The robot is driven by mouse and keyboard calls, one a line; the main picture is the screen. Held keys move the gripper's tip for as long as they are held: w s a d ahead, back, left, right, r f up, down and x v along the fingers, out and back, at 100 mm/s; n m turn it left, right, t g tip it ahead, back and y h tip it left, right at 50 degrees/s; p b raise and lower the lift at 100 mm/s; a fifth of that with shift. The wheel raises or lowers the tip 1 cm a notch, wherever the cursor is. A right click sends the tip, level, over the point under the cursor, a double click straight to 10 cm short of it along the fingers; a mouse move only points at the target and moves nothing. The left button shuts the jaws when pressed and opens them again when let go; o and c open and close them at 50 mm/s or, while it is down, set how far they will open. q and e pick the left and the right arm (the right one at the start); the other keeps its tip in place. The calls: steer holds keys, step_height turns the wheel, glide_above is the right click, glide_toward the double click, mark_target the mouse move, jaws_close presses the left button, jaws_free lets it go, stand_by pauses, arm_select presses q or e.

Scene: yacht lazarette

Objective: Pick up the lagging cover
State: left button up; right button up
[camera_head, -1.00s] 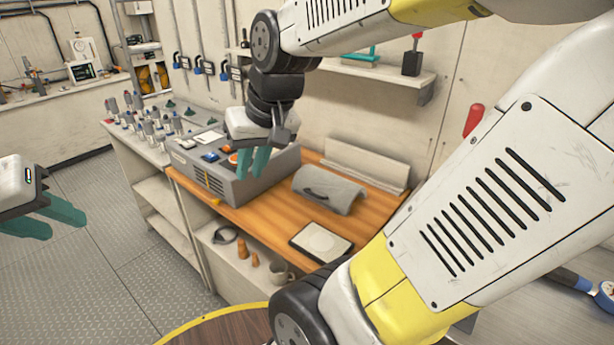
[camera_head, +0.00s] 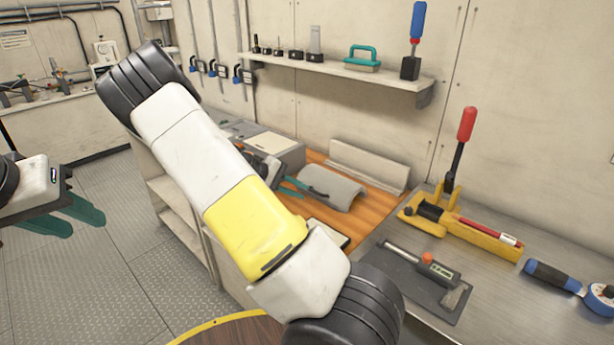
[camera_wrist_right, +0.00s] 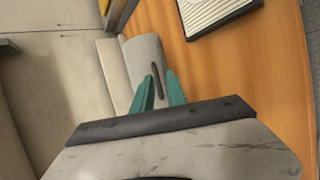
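The lagging cover (camera_head: 336,187) is a grey, half-round shell with a dark handle on its curved top. It lies on the orange wooden bench top, and it also shows in the right wrist view (camera_wrist_right: 147,52). My right gripper (camera_head: 302,188) is open at the cover's left side, its teal fingers pointing toward it. In the right wrist view the fingers (camera_wrist_right: 160,84) are apart, with the dark handle seen between and just beyond their tips. I cannot tell whether they touch the cover. My left gripper (camera_head: 75,218) is open and empty at the far left, over the floor.
A pale angled panel (camera_head: 367,167) stands behind the cover. A flat pad (camera_wrist_right: 215,12) lies in front, partly hidden by my right arm. A grey steel bench (camera_head: 480,290) to the right carries a yellow lever tool (camera_head: 450,223) and a meter on a dark plate (camera_head: 425,285). A shelf (camera_head: 340,76) hangs above.

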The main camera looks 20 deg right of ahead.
mark_target(317, 193)
steer(key=shift+w+d+f+h, duration=0.1)
steer(key=shift+w+d+h, duration=0.3)
steer(key=shift+w, duration=0.1)
steer(key=x, duration=0.7)
steer(key=shift+d, duration=0.2)
jaws_close()
stand_by(0.9)
